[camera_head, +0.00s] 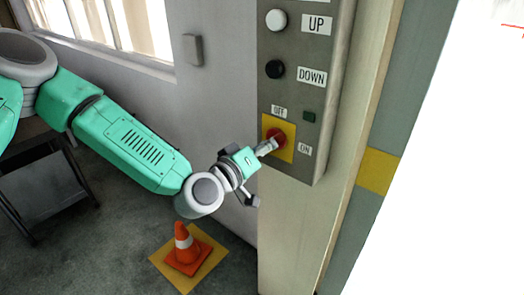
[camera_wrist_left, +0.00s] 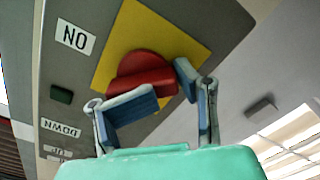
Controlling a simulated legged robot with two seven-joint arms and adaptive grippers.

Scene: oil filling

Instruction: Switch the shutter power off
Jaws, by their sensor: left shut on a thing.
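The shutter power switch is a red rotary knob (camera_head: 281,134) on a yellow plate (camera_head: 270,122), low on the grey control panel (camera_head: 330,60). An "OFF" label (camera_head: 279,112) is above it and an "ON" label (camera_head: 305,150) is to its lower right. My left gripper (camera_head: 268,146) is at the knob and shut on it, partly covering it. In the left wrist view, the two fingers (camera_wrist_left: 160,88) are on either side of the red knob's raised grip (camera_wrist_left: 142,82). My right gripper is in neither view.
Above are a white button (camera_head: 276,20) labelled "UP" and a black button (camera_head: 275,69) labelled "DOWN". A small green square (camera_head: 309,116) is beside the switch. An orange cone (camera_head: 187,246) stands on the floor below my arm. A dark cart (camera_head: 50,185) is at left.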

